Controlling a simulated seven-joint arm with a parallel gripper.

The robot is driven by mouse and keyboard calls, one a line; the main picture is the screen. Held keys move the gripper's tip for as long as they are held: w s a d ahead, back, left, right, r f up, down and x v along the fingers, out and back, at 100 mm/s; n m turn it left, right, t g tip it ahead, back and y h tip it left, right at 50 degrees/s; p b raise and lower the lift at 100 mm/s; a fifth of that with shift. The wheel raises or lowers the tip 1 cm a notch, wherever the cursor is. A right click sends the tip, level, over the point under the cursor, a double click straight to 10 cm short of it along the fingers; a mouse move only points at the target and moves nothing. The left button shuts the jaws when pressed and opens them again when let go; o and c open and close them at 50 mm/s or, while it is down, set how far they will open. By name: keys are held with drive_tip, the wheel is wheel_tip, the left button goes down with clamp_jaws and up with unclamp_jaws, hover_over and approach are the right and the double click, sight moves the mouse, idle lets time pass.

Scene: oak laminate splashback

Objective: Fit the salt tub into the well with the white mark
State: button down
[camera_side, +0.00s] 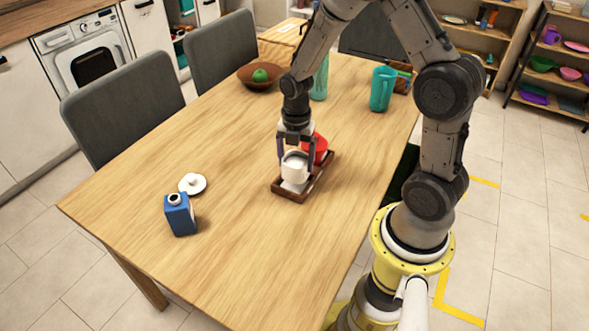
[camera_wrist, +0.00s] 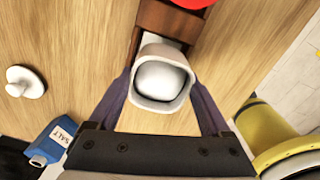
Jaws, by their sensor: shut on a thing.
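The salt tub (camera_side: 294,167) is a whitish open cup with white contents; it also shows in the wrist view (camera_wrist: 160,80). My gripper (camera_side: 296,160) is shut on it, with one finger on each side, and it looks upright. The dark brown wooden rack (camera_side: 318,180) is below it. The tub is over the rack's near well and appears a little above it. A white patch (camera_side: 292,187), which looks like the white mark, shows under the tub at that near end. A red container (camera_side: 318,150) occupies the far end. The tub hides most of the near well in the wrist view.
A white knobbed lid (camera_side: 192,183) and a blue carton (camera_side: 180,215), labelled SALT in the wrist view, stand at the left. A teal mug (camera_side: 382,88), a green glass (camera_side: 320,78) and a brown bowl (camera_side: 260,75) are farther back. The near table is clear.

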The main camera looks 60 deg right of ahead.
sight(295, 171)
drive_tip(key=shift+w+f, duration=0.25)
drive_tip(key=shift+f, duration=0.1)
drive_tip(key=shift+d+f, duration=0.1)
drive_tip(key=shift+f, duration=1.4)
drive_tip(key=shift+f, duration=0.15)
unclamp_jaws()
